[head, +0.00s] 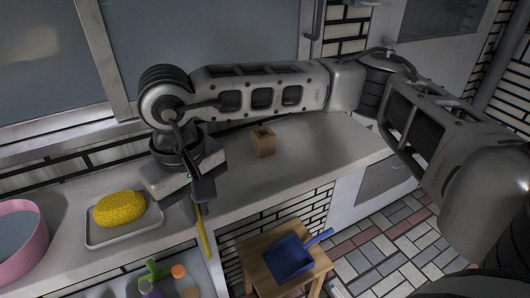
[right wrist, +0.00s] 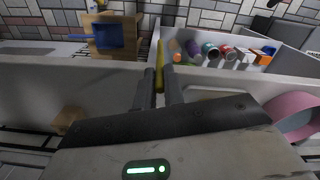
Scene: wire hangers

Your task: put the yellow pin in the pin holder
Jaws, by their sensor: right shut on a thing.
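The yellow pin (head: 203,236) is long and thin. My right gripper (head: 201,198) is shut on it, and the pin hangs down, slightly tilted, at the counter's front edge. In the right wrist view the yellow pin (right wrist: 160,66) sticks out between the fingertips of the right gripper (right wrist: 160,92). The pin holder (head: 264,141) looks like a small wooden block with a dark hole in its top. It stands on the counter to the right of the gripper, apart from it. The pin holder (right wrist: 68,120) also shows at the left of the right wrist view. My left gripper is out of view.
A yellow sponge (head: 119,208) lies on a tray (head: 97,238), left of the gripper, beside a pink basin (head: 35,254). Below are an open drawer (right wrist: 221,79) with bottles and a wooden stool (head: 252,252) bearing a blue dustpan (head: 289,259). The counter (head: 318,145) around the holder is clear.

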